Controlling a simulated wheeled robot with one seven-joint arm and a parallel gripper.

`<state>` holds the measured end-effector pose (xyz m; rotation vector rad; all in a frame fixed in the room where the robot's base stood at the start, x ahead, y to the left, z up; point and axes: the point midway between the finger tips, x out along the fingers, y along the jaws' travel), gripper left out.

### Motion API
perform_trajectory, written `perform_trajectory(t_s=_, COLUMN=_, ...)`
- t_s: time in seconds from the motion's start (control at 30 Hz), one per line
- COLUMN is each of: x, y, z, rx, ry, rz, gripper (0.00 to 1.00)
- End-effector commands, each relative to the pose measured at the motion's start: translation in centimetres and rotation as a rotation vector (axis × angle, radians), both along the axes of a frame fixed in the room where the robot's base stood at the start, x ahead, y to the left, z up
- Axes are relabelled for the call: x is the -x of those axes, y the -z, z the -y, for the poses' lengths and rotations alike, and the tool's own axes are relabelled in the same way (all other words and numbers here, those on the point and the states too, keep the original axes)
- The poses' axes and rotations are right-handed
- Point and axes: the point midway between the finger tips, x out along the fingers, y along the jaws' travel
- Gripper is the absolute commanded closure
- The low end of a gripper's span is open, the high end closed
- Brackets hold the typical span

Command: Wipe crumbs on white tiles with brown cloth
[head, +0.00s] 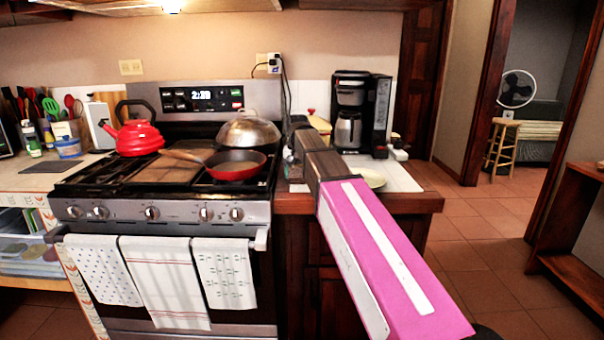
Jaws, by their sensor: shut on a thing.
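My gripper (297,128) is at the far end of my pink arm, over the counter just right of the stove. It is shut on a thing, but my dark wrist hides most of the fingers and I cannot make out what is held. I cannot pick out the brown cloth for certain. The white tiles (402,180) cover the counter top in front of the coffee maker, to the right of my wrist. My arm covers part of them. Crumbs are too small to tell at this distance.
A black coffee maker (350,112) stands at the back of the counter. A pale plate (373,178) lies on the tiles beside my arm. The stove on the left bears a red kettle (134,138), a red pan (236,168) and a domed lid (248,131). Open floor (480,235) lies right.

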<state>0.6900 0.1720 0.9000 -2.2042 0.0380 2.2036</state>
Motion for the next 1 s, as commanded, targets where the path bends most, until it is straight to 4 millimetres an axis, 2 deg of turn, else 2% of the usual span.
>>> perform_trajectory(t_s=0.2, x=-0.1, y=0.1, z=-1.6, rx=0.000, ry=-0.001, rz=0.000, gripper=0.62)
perform_trajectory(t_s=0.6, x=-0.1, y=0.1, z=-1.8, rx=-0.002, ry=-0.001, rz=-0.001, gripper=0.62)
perform_trajectory(t_s=1.0, x=-0.1, y=-3.0, z=-1.8, rx=-0.001, ry=-0.001, rz=0.001, gripper=0.62)
